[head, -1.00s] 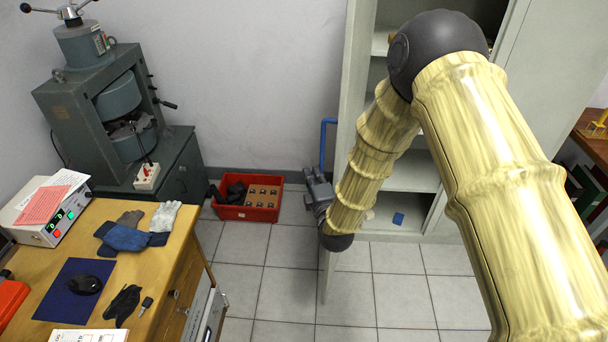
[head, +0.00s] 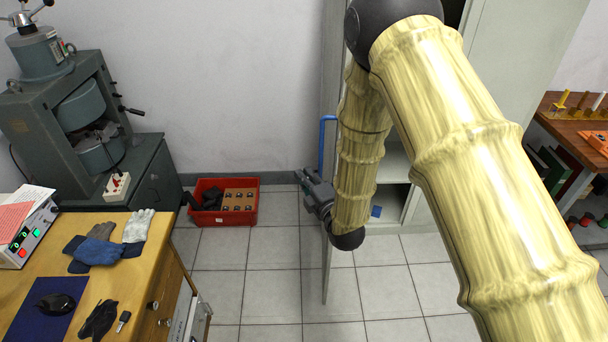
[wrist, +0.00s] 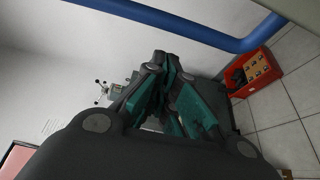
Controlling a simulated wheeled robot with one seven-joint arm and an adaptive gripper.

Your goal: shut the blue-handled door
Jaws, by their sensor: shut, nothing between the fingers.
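The cabinet door (head: 327,268) stands open, seen nearly edge-on in the head view, with the cabinet's shelves behind my arm. Its blue bar handle (head: 322,146) is on the door's left face. My gripper (head: 302,181) is at the left side of the door, just below and left of the handle. In the wrist view the blue handle (wrist: 190,28) crosses the top of the picture, apart from my gripper (wrist: 162,62). The fingers are shut with nothing between them. My arm hides much of the door and the cabinet opening.
A red crate (head: 226,221) with parts stands on the floor by the wall. A wooden desk (head: 150,250) is at the left, with a grey-green machine (head: 65,105) behind it. A workbench (head: 565,125) is at the right. The tiled floor before the door is clear.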

